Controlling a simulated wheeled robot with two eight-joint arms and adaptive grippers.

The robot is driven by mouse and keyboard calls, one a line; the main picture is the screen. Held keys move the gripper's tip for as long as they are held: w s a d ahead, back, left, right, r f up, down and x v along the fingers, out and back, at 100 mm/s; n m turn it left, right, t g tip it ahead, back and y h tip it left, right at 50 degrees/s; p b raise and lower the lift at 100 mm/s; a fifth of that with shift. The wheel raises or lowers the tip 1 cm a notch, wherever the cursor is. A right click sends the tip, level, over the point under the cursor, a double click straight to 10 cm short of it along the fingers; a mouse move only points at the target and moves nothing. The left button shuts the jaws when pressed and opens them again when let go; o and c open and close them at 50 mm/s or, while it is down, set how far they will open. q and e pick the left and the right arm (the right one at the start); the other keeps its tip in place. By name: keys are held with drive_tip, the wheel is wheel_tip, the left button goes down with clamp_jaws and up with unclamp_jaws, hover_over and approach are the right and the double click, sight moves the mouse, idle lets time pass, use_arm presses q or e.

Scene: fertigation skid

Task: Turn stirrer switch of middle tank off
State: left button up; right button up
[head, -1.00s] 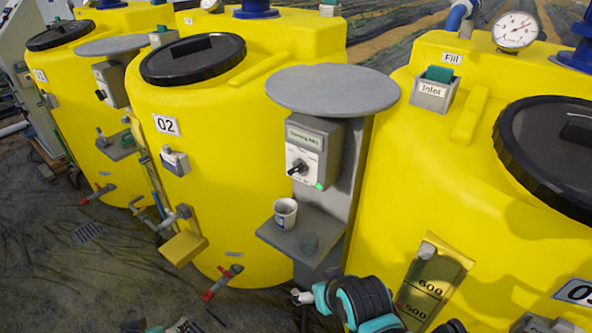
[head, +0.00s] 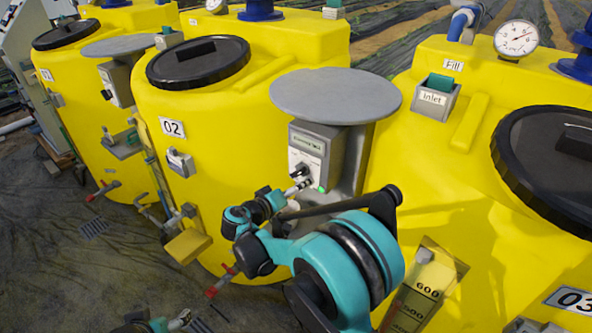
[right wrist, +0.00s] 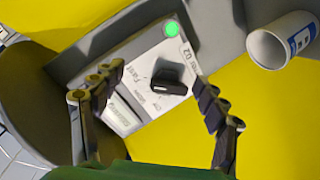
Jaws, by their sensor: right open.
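The middle tank, labelled 02 (head: 215,110), is yellow with a black lid. The grey stirrer switch box (head: 312,150) stands on a post at its right. Its black knob (head: 301,170) sits on a white plate, with a lit green lamp below. My right gripper (head: 298,188) is raised in front of the box. In the right wrist view, the right gripper (right wrist: 150,88) is open, its fingers on either side of the knob (right wrist: 168,88). I cannot tell whether they touch it or which setting it points to. The green lamp (right wrist: 171,28) is lit. My left gripper (head: 180,320) is low at the bottom edge.
A round grey plate (head: 335,95) overhangs the box. Tank 03 (head: 440,190) stands close on the right, with an inlet box (head: 434,97). Open floor lies front left.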

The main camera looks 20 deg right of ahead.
sight(295, 174)
drive_tip(key=w+a+t+h, duration=0.2)
drive_tip(key=w+a+h, duration=0.1)
drive_tip(key=a, duration=0.1)
drive_tip(key=shift+m, duration=0.4)
drive_tip(key=x, duration=0.2)
drive_tip(key=b+x, duration=0.1)
drive_tip(key=x, duration=0.1)
drive_tip(key=f+x, duration=0.1)
drive_tip(key=x, duration=0.1)
drive_tip(key=shift+w+d+f, duration=0.1)
drive_tip(key=shift+w+d, duration=0.15)
drive_tip(key=shift+w, duration=0.1)
drive_tip(key=shift+w+d+b, duration=0.3)
drive_tip(key=shift+d, duration=0.1)
drive_tip(key=c, duration=1.2)
